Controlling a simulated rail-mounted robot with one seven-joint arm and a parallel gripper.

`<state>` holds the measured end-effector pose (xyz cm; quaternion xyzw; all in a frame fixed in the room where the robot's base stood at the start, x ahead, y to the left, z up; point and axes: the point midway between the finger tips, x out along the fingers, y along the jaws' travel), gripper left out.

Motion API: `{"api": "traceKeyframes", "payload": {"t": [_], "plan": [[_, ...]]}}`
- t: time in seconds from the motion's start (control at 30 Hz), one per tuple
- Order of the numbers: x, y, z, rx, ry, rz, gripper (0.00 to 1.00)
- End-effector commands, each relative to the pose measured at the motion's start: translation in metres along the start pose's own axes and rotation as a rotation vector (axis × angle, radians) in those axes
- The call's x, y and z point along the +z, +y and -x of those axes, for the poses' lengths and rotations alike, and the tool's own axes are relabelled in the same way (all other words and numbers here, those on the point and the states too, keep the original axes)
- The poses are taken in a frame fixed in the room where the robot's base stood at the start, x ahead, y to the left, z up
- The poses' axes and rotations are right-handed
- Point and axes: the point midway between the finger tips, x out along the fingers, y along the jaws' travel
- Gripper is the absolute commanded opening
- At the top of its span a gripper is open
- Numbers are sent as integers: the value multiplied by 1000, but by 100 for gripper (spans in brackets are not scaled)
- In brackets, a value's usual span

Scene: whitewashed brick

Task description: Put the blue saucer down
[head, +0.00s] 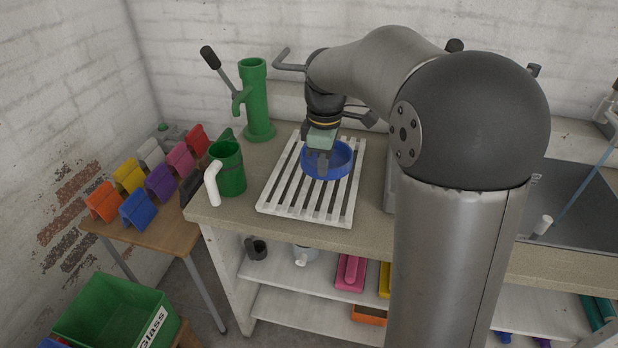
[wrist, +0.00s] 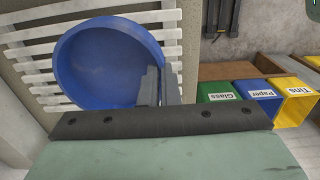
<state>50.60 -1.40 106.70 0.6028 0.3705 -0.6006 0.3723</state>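The blue saucer (head: 340,160) is a round, deep dish over the white slatted rack (head: 277,195) on the counter. It looks nearly level, and I cannot tell whether its underside touches the slats. My gripper (head: 318,170) points down at the saucer's near-left side. In the wrist view the blue saucer (wrist: 100,60) fills the upper left, with the slatted rack (wrist: 25,52) behind it. There my gripper's fingers (wrist: 160,88) are close together at the saucer's right rim, one inside and one outside, shut on it. The fingertips are partly hidden.
A green mug (head: 230,170) with a white handle stands left of the rack. A green lever press (head: 255,105) stands behind it. Coloured holders (head: 160,183) fill a lower wooden table. Bins labelled Glass (wrist: 217,98), Paper (wrist: 257,93) and Tins (wrist: 297,95) stand on the floor.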

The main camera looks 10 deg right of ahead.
Motion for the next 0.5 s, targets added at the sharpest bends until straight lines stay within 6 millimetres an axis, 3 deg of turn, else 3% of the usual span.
{"api": "traceKeyframes", "payload": {"t": [0.2,0.5], "plan": [[-26,16,-38,-3,-2,2,0],[-38,25,-57,-1,-1,0,0]]}}
